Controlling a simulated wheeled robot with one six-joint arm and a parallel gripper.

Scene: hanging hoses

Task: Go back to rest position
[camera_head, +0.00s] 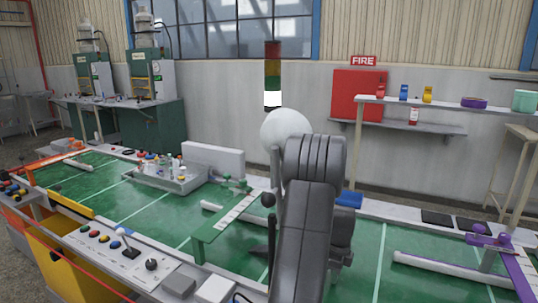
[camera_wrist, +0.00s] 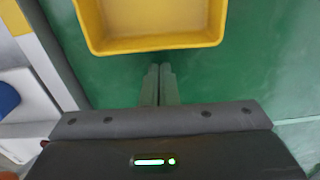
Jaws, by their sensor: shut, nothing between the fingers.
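My gripper (camera_wrist: 160,72) shows in the wrist view with its two grey fingers together and nothing between them. It is above a green surface (camera_wrist: 260,85), with the fingertips just below the near rim of a yellow bin (camera_wrist: 158,45) in the picture. I cannot tell the height of the fingertips over the surface. In the head view my grey arm rises in front of the green table (camera_head: 135,215) and the gripper itself cannot be made out.
A green stand with a white strip (camera_head: 225,222) is left of my arm, and a purple one (camera_head: 515,270) is at the right. A grey tray of bottles (camera_head: 170,180) sits further back. A control panel (camera_head: 115,250) lies along the front left. Green table shows bare between them.

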